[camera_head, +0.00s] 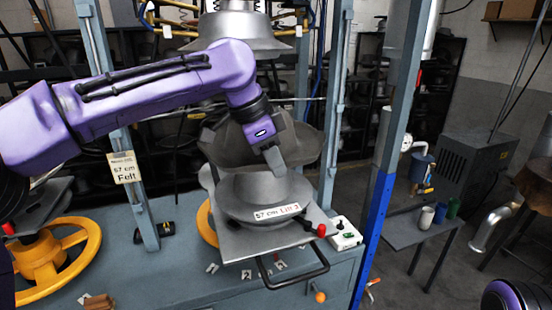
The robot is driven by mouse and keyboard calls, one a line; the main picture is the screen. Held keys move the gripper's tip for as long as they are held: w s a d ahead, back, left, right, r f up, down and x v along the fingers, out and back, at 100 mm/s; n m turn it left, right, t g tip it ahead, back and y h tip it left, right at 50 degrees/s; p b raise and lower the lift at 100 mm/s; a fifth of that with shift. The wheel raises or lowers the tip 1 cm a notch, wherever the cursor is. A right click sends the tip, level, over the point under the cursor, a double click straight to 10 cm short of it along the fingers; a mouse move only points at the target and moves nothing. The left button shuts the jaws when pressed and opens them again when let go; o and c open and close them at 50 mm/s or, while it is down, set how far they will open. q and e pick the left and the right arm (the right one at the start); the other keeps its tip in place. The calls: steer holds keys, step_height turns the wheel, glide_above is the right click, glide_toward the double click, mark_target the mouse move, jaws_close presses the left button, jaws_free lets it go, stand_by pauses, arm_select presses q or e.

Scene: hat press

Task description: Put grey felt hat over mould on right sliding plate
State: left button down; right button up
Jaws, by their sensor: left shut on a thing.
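The grey felt hat (225,148) is held tilted, behind and above the mould in the picture. My left gripper (274,164) comes in from the upper left and is shut on the hat; the arm hides part of the crown. The grey metal mould (245,190) sits on the right sliding plate (250,238), which is pulled out toward me, and its front label reads "57 cm". The mould's top shows bare below the hat; I cannot tell whether the brim touches it. My right gripper is out of view.
The upper press head (236,28) hangs above. Blue-grey posts (382,150) stand on both sides. A black handle (300,275) sticks out at the plate's front. A control box (345,233) is to the right, and a yellow handwheel (55,262) is at the left.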

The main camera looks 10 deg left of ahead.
arm_select(q)
steer(key=f, duration=0.1)
steer(key=w+f+b, duration=0.1)
steer(key=f, duration=0.1)
steer(key=shift+w+f, duration=0.1)
steer(key=shift+w, duration=0.15)
steer(key=shift+f+b, duration=0.3)
steer(key=shift+s+f+b, duration=0.3)
steer(key=shift+s, duration=0.15)
steer(key=shift+w+f, duration=0.15)
steer(key=shift+w, duration=0.1)
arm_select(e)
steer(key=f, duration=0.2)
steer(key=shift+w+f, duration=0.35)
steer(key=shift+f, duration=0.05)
arm_select(q)
steer(key=shift+s, duration=0.15)
